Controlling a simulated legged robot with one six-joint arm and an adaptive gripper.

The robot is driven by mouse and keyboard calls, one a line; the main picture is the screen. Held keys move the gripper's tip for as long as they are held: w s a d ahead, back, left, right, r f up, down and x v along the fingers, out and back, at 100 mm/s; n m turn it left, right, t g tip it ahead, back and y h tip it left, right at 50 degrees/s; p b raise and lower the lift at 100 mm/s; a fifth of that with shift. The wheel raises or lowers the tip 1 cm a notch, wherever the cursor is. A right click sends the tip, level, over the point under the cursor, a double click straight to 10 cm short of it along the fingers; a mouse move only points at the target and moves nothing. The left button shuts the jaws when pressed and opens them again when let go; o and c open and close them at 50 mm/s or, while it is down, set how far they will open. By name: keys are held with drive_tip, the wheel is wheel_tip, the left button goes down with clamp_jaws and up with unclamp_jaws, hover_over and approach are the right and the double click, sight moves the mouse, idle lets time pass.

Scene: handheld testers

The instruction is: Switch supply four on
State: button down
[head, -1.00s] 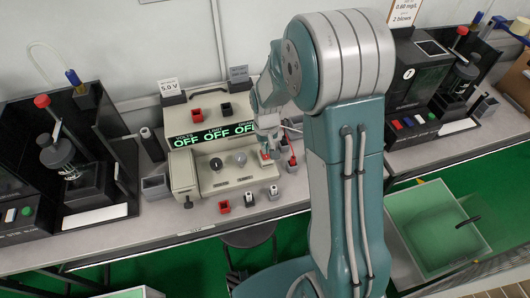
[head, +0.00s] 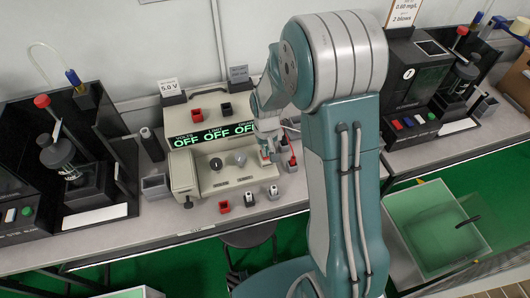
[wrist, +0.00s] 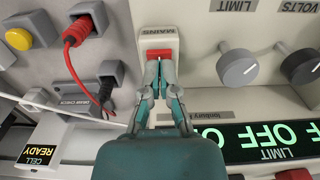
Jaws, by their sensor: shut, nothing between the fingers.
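The beige power supply (head: 215,170) stands on the bench left of my arm. Its green display (head: 215,133) reads OFF in each field. In the wrist view, its red switch (wrist: 158,53) sits in a pale housing marked MAINS. My gripper (wrist: 158,66) is shut and empty, with its fingertips at the lower edge of the red switch. I cannot tell whether they touch it. In the head view my gripper (head: 268,154) is at the supply's right end, where my arm partly hides it. No number four is readable on the supply.
A black tester (head: 75,165) stands left of the supply, another (head: 420,75) to the right.

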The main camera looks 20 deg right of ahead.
drive_tip(key=shift+f, duration=0.5)
idle(0.3)
drive_tip(key=shift+r, duration=3.5)
drive_tip(key=shift+r, duration=0.3)
drive_tip(key=s+r+t, duration=0.5)
drive_tip(key=s+r, duration=1.4)
drive_tip(key=s, duration=0.2)
drive_tip(key=shift+t, duration=0.3)
